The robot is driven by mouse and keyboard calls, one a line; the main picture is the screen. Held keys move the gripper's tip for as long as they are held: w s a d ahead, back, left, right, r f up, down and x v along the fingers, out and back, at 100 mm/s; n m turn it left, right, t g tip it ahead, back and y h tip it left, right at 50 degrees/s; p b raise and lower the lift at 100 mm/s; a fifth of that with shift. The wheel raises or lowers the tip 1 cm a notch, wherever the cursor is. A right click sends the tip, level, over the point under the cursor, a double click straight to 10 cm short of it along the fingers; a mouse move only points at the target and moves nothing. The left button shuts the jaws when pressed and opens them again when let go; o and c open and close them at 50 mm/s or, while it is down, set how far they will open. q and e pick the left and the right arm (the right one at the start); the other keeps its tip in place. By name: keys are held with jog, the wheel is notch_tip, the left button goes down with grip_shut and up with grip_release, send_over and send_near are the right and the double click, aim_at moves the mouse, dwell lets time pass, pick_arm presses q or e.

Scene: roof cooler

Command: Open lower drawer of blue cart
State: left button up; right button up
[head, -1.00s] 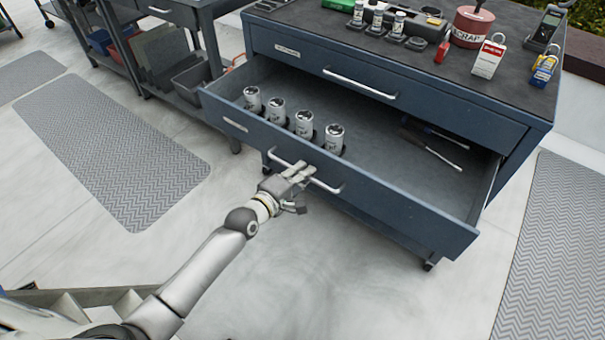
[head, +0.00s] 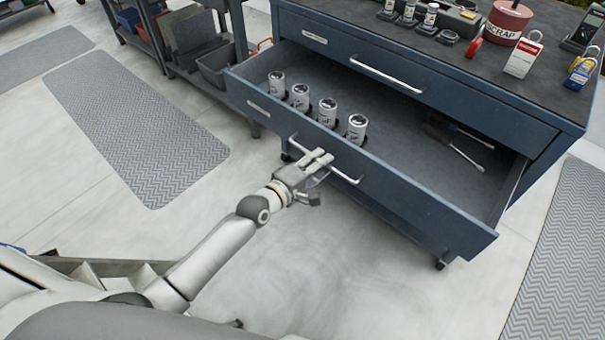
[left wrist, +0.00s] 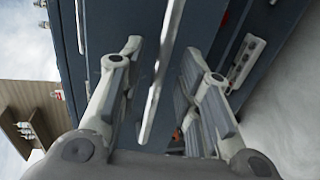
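The blue cart (head: 430,97) stands at the upper right, with its upper drawer closed. Its lower drawer (head: 400,205) is pulled well out, showing its grey inside. In the left wrist view, the fingers (left wrist: 160,75) stand apart on both sides of the handle bar (left wrist: 157,95), with visible gaps. My right gripper is out of view.
Several cans (head: 328,112) stand along the drawer's front, and screwdrivers (head: 465,155) lie at its right. Padlocks (head: 523,55) and a red scrap tin (head: 508,20) are on the cart top. A shelf unit (head: 215,45) stands left. The floor before the drawer is clear.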

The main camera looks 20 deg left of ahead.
pick_arm(q)
jog(key=v, duration=1)
jog(key=shift+s, duration=0.2)
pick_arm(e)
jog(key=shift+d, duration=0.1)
pick_arm(q)
jog(key=shift+a, duration=0.1)
